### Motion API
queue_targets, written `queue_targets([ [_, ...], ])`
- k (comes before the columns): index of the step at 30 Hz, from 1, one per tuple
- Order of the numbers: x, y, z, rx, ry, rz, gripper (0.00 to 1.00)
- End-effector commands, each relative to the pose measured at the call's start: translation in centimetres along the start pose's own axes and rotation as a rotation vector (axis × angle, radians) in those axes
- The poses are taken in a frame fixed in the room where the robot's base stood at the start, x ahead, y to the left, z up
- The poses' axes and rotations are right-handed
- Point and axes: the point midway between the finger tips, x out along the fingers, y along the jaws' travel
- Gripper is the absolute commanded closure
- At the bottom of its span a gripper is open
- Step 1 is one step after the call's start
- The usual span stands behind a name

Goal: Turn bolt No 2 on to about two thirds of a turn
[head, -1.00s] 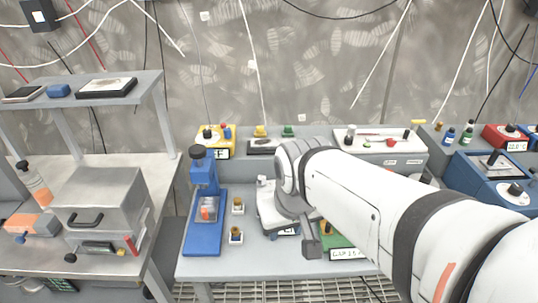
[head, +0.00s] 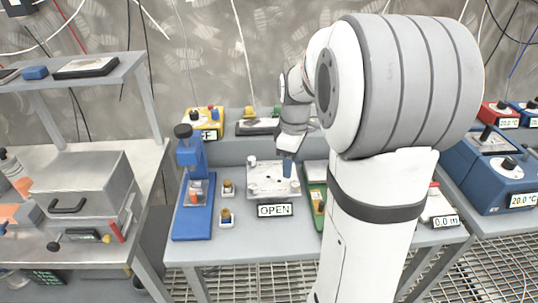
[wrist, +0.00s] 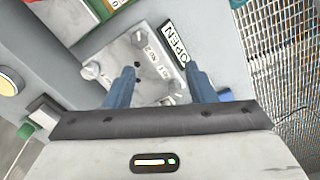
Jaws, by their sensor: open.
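A pale steel plate (head: 270,178) with bolts near its corners lies on the bench behind a sign reading OPEN (head: 275,210). The plate (wrist: 140,62) and the sign (wrist: 174,42) also show in the wrist view. A bolt (wrist: 138,38) stands near small lettering that seems to read NO 2; another bolt (wrist: 91,71) is at the left corner. My gripper (wrist: 158,67) is open, its blue fingers apart over the plate with no bolt seen between the tips. In the head view my gripper (head: 288,168) is at the plate's right side, hiding part of it.
A blue press (head: 192,190) stands left of the plate, with two small brass-topped pieces (head: 227,188) between. A green board (head: 315,190) lies close on the right, partly behind my arm.

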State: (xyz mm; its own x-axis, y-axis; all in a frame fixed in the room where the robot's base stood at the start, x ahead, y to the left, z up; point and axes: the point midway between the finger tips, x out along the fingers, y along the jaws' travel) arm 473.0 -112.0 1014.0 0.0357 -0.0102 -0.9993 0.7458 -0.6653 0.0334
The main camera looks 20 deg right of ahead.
Motion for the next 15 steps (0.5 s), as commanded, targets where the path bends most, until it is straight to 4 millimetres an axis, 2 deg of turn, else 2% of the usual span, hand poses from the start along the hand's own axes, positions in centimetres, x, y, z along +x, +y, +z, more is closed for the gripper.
queue_targets([
  [1, 1.2, 1.3, 0.2, -0.041, -0.006, -0.013, 0.50],
  [6, 2.8, 3.4, 0.6, -0.138, -0.014, -0.033, 0.50],
  [11, 4.2, 3.7, 0.7, -0.156, -0.015, -0.039, 0.50],
  [15, 6.5, 3.5, 0.7, -0.155, -0.015, -0.039, 0.50],
])
